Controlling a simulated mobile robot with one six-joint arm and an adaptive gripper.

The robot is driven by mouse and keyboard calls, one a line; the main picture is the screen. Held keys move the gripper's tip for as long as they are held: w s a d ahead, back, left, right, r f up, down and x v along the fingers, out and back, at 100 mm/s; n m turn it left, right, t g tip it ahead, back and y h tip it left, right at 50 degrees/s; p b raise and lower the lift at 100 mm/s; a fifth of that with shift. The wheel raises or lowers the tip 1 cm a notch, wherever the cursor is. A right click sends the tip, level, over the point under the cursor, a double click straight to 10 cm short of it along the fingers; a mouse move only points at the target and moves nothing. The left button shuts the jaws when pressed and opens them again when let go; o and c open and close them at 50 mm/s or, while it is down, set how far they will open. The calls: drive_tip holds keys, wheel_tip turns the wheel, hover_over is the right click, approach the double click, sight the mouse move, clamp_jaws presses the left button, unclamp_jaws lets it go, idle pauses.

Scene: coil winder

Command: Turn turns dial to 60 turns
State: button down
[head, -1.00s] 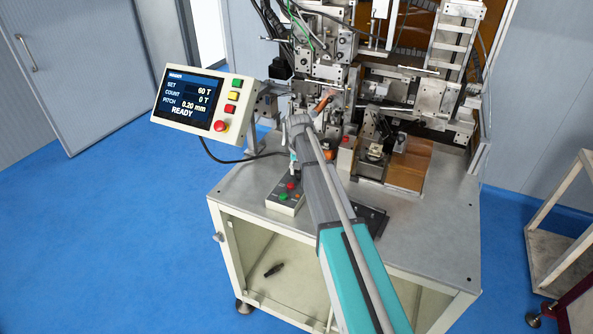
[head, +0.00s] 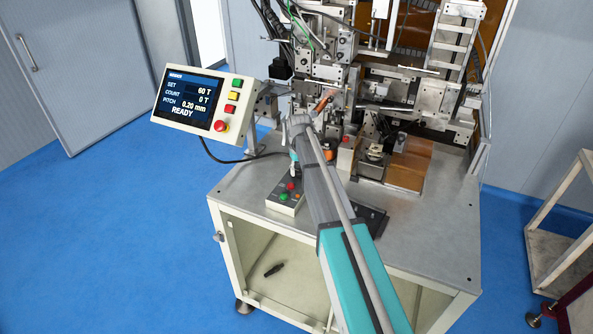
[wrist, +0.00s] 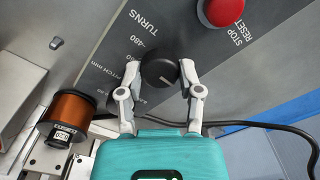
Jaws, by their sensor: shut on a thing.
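The black turns dial (wrist: 160,72) sits on the grey panel below the TURNS label in the wrist view. A light pointer mark shows on its face. The fingers of my gripper (wrist: 158,75) are on both sides of the dial and shut on it. In the head view my gripper (head: 294,168) reaches down to the small control box (head: 283,206), and the dial is hidden there. The display (head: 190,98) reads SET 60 T, COUNT 0 T, PITCH 0.20 mm and READY.
A red STOP RESET button (wrist: 222,10) is up and right of the dial. A copper wire spool (wrist: 72,117) stands to the left. A black cable (wrist: 270,126) passes right of my gripper. The winder mechanism (head: 335,75) rises behind the bench top (head: 415,235).

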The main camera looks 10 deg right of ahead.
drive_tip(key=shift+c, duration=1.3)
unclamp_jaws()
drive_tip(key=shift+w, duration=0.15)
